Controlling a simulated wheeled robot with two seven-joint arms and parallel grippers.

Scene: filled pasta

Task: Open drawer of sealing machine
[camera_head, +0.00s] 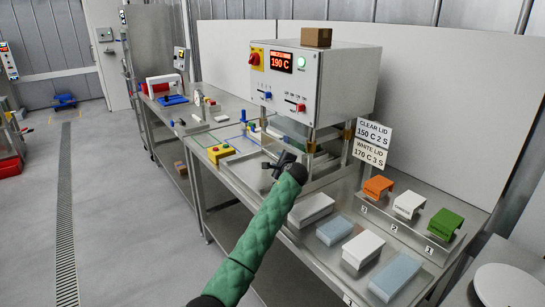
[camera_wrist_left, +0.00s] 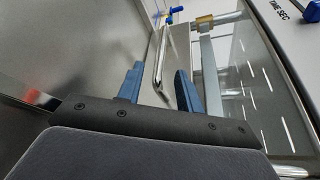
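The sealing machine (camera_head: 315,82) is a white box on posts at the back of the steel bench, with a red display reading 190 C. The drawer (camera_head: 258,142) seems to be the low metal part under the box; my arm partly hides it, and I cannot tell how far it is open. My left gripper (camera_head: 280,164) is at the machine's front. In the left wrist view its two blue fingers (camera_wrist_left: 160,86) are apart with nothing clamped. A bent metal bar (camera_wrist_left: 161,60), perhaps the drawer handle, shows between and beyond the fingertips. My right gripper is out of view.
A yellow button box (camera_head: 220,153) stands left of the gripper. White and pale blue packs (camera_head: 362,250) lie on the bench at the front right. Orange, white and green lids (camera_head: 408,205) sit on a numbered rack behind them. Open floor lies left.

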